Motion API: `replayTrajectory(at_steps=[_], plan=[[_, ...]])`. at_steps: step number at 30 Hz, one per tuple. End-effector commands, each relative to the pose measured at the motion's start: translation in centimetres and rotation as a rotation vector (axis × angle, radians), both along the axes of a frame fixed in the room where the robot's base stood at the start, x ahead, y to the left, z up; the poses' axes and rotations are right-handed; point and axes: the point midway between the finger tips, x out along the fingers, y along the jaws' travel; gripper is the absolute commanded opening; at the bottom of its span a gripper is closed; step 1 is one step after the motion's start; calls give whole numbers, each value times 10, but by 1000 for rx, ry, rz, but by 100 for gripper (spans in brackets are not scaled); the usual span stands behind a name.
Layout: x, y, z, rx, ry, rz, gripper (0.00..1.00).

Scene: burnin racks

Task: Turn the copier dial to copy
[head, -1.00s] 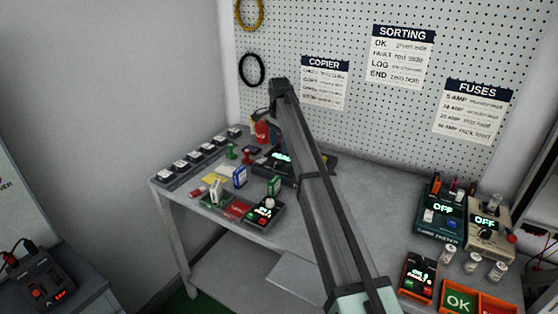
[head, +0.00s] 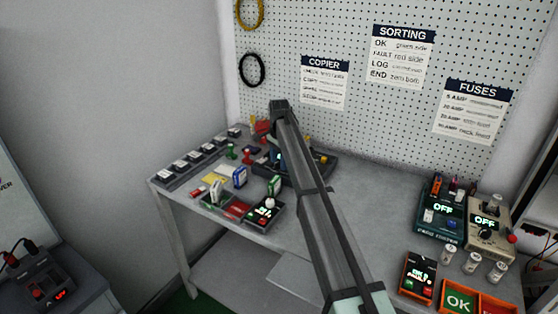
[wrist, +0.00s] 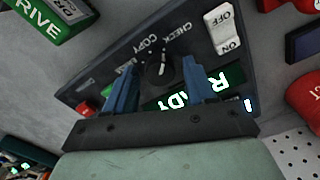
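The copier (wrist: 85,95) fills the wrist view as a dark panel, upside down, with a lit READY display (wrist: 222,80). Its dark round dial (wrist: 156,71) has a white pointer line aimed toward the COPY and CHECK lettering; I cannot tell exactly which mark it meets. My gripper (wrist: 160,66) is open, with one blue finger on each side of the dial; contact is not clear. In the head view the copier (head: 318,170) is partly hidden by my arm.
The copier has an OFF/ON rocker switch (wrist: 223,28) and a red button (wrist: 86,108). A green DRIVE block (wrist: 45,20) and a red object (wrist: 304,98) lie close by. The COPIER notice (head: 324,82) hangs on the pegboard.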

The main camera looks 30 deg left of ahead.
Motion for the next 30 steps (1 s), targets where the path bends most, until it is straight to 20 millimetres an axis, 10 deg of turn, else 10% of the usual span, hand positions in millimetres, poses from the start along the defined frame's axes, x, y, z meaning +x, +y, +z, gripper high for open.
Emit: replayTrajectory(at_steps=[15,30], plan=[[0,0,0,0,0,0,5],[0,0,0,0,0,152,5]])
